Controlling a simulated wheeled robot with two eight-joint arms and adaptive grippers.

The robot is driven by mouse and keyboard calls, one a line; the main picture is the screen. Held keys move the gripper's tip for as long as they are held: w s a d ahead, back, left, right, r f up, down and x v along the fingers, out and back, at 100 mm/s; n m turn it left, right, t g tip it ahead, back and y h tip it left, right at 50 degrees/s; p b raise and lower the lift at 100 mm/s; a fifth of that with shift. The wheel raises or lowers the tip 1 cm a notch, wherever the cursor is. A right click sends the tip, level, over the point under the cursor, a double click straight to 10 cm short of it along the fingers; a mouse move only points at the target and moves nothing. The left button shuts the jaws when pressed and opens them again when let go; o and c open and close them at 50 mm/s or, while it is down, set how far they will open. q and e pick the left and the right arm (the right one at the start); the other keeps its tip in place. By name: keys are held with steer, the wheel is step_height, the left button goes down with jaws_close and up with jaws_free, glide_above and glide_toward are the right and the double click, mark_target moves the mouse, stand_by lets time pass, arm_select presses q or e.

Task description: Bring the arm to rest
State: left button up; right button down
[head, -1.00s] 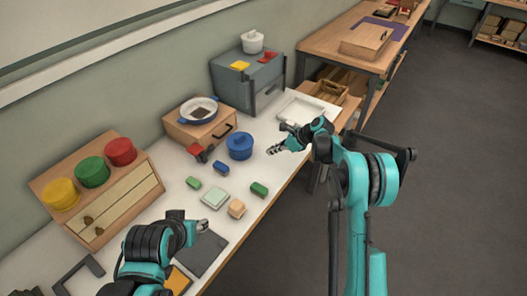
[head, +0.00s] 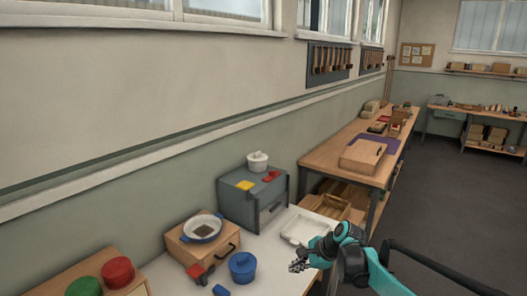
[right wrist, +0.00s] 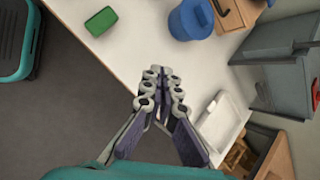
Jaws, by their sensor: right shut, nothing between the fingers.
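My right gripper (head: 298,265) is shut and empty, over the right part of the white table near its front edge. In the right wrist view its fingertips (right wrist: 160,78) are together with nothing between them. A blue lidded pot (head: 242,267) stands to its left, apart from it. A white tray (head: 303,229) lies on the table behind the gripper. My left gripper is out of the head view.
A grey cabinet (head: 238,208) and a wooden box (head: 183,249) with a white-and-blue pan stand along the wall. A green block (right wrist: 101,21) lies on the table. A wooden workbench (head: 325,149) stands beyond. Open floor (head: 450,210) is at the right.

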steer(key=s+d+r+n+h, duration=0.1)
steer(key=s+r+n, duration=0.15)
steer(key=s, duration=0.35)
steer(key=s+d+r+n+t+h, duration=0.1)
steer(key=s+n, duration=0.2)
steer(key=s, duration=0.2)
steer(key=s+d+r+n+h, duration=0.1)
steer(key=s+r+n, duration=0.15)
steer(key=s, duration=0.35)
steer(key=s+d+f+n+t+h, duration=0.1)
steer(key=s+d+f+n, duration=0.1)
steer(key=s+n, duration=0.2)
steer(key=s+d+f+n+t+h, duration=0.1)
steer(key=s+d+n, duration=0.1)
steer(key=s+n, duration=0.3)
steer(key=shift+s+f+h, duration=0.35)
steer(key=shift+s+h, duration=0.05)
steer(key=shift+s, duration=1.55)
steer(key=shift+d, duration=0.1)
